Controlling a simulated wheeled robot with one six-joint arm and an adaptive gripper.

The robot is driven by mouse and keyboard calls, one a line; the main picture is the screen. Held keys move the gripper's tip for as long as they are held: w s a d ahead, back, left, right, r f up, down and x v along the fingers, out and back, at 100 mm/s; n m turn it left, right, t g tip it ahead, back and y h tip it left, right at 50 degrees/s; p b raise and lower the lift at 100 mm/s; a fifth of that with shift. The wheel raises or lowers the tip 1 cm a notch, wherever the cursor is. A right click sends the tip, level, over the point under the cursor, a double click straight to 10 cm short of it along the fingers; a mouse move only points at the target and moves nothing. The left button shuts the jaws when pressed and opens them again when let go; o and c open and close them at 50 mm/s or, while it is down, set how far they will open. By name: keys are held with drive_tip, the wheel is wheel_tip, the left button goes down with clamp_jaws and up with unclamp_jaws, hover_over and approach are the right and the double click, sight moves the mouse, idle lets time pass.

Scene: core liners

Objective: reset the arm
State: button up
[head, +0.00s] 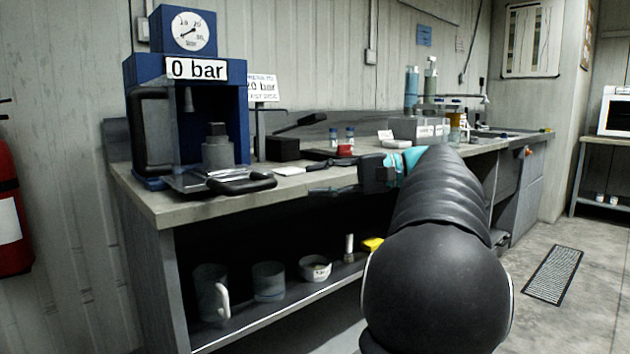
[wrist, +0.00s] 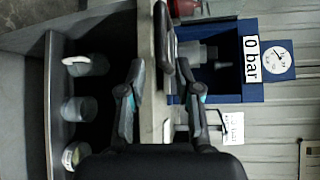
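My arm reaches forward over the front of the bench in the head view, with my gripper (head: 335,190) pointing left at its end, near the bench's front edge. In the wrist view my gripper (wrist: 162,80) has its two fingers spread apart with nothing held between them. The wrist picture is turned on its side. The bench edge lies beyond the gap between the fingers. The fingertips are small and dark in the head view.
The blue press (head: 190,95) reading 0 bar stands at the bench's left end, its black handle (head: 242,182) near the front edge. Mugs (head: 210,292) and a bowl (head: 315,268) sit on the lower shelf. A red extinguisher (head: 10,215) is far left. Floor at right is clear around a grate (head: 553,274).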

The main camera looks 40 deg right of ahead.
idle(0.3)
drive_tip(key=s+a+f+n+g+h+p, duration=0.1)
drive_tip(key=a+f+g+h, duration=0.15)
drive_tip(key=a+f, duration=0.55)
drive_tip(key=a+f+n+g+h, duration=0.1)
drive_tip(key=a+f+g+h, duration=0.2)
drive_tip(key=a, duration=0.9)
drive_tip(key=s+a+f+n+h, duration=0.3)
drive_tip(key=s+f+n, duration=0.1)
drive_tip(key=s+f, duration=0.3)
drive_tip(key=s+a+f+n+h+p, duration=0.1)
drive_tip(key=s+a+f+n+h, duration=0.2)
drive_tip(key=s+f, duration=0.4)
wheel_tip(320, 180, down, 2)
drive_tip(key=shift+s+a+f+n, duration=0.15)
drive_tip(key=shift+s+a+n, duration=0.1)
drive_tip(key=shift+n, duration=0.35)
